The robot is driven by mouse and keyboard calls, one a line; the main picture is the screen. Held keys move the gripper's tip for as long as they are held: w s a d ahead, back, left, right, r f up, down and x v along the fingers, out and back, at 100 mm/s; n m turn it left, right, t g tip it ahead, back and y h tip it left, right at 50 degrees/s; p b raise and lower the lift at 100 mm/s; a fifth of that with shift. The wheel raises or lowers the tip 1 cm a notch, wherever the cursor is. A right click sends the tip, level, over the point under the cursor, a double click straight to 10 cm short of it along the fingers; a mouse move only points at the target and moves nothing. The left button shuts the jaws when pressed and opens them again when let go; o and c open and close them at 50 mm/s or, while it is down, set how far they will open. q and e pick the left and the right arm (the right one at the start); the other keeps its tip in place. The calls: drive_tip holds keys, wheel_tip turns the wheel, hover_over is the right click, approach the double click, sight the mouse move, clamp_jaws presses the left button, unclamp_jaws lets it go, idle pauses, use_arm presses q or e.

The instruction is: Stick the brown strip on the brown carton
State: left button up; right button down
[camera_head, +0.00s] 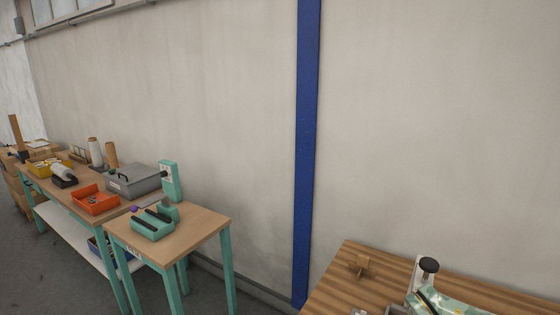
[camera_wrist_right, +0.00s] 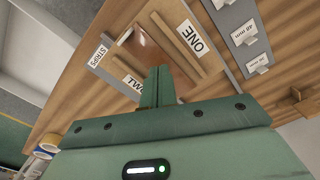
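My right gripper (camera_wrist_right: 158,70) shows in the right wrist view, its two green fingers close together with hardly any gap between them. Just beyond the fingertips is a shiny brown piece (camera_wrist_right: 147,46), which looks like the brown strip, in a wooden tray (camera_wrist_right: 180,42) labelled STRIPS, ONE and TWO. I cannot tell whether the fingertips touch it or hold its edge. My left gripper is not in view.
Benches with an orange bin (camera_head: 95,203) and a grey box (camera_head: 137,180) stand left. Tape rolls (camera_wrist_right: 45,147) show in the wrist view.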

drive_tip(key=shift+f+b, duration=0.55)
drive_tip(key=shift+f, duration=0.3)
drive_tip(key=shift+r, duration=0.1)
idle(0.6)
wheel_tip(320, 180, up, 8)
drive_tip(key=p, duration=0.6)
drive_tip(key=shift+p, duration=0.4)
